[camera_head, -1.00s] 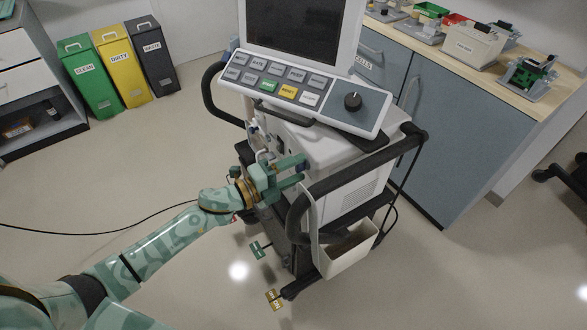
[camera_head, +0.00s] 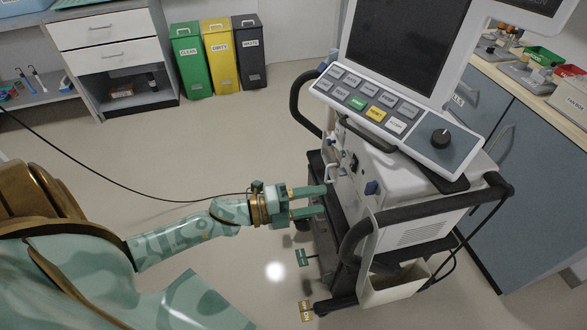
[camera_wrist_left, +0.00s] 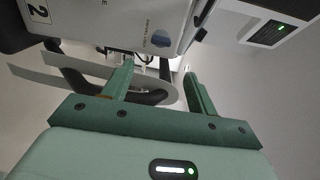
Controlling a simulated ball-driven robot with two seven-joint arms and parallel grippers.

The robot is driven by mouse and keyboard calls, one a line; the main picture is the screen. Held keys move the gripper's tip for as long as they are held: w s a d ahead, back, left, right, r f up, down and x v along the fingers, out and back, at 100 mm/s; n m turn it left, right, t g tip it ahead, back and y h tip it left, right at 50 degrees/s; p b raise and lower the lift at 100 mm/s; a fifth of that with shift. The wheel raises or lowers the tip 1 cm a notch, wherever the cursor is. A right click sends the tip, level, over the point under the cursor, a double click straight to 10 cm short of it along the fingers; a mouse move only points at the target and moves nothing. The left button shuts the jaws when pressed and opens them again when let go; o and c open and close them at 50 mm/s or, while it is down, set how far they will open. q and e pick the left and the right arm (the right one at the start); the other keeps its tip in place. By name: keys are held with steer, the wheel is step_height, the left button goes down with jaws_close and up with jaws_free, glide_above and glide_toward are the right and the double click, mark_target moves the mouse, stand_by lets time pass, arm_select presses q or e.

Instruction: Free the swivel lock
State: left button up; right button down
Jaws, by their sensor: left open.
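The ventilator cart (camera_head: 425,205) stands right of the middle in the head view. My left gripper (camera_head: 323,201) is open and empty, pointing right at the cart's left side, above both pedals. In the left wrist view, the two green fingers (camera_wrist_left: 158,68) are apart, with the cart's pale body and dark curved parts beyond. Contact with the cart cannot be told. My right gripper is not in view.
A black handle rail (camera_head: 430,212) wraps the cart's near side, with a pale bin (camera_head: 395,288) below it. A dark cable (camera_head: 110,185) crosses the floor at left. Green, yellow and dark bins (camera_head: 220,58) stand at the back. A counter (camera_head: 520,85) stands at right.

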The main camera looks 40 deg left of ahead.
arm_select(q)
steer(key=v, duration=0.4)
steer(key=shift+s+a, duration=0.1)
stand_by(0.4)
